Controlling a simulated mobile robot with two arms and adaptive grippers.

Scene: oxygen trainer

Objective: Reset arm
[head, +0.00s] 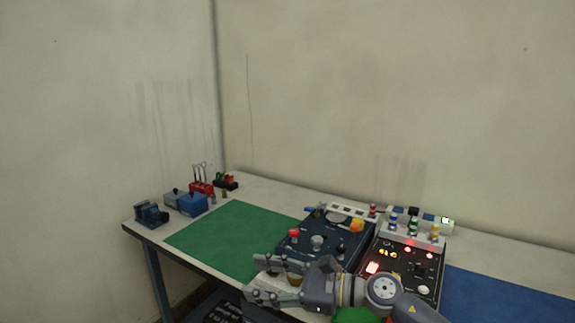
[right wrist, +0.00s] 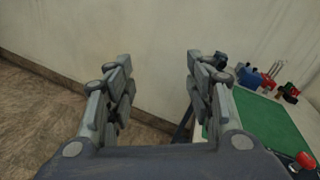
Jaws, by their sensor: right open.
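My right gripper (head: 262,279) is open and empty. In the head view it reaches in from the lower right and points left, in front of the trainer panels near the table's front edge. In the right wrist view its two fingers (right wrist: 152,85) stand apart with only wall and floor between them. The blue trainer panel (head: 292,247) with knobs stands behind the gripper. The black trainer panel (head: 397,262), with lit red and yellow indicators, is partly hidden by my right arm. My left gripper is in neither view.
The table (head: 270,191) stands in a wall corner. A green mat (head: 225,238) is bare, and a blue mat (head: 505,297) lies at right. A dark vise-like tool (head: 151,214), blue boxes (head: 186,202) and a red holder (head: 201,187) stand at the left end. A power strip (head: 352,211) lies behind the panels.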

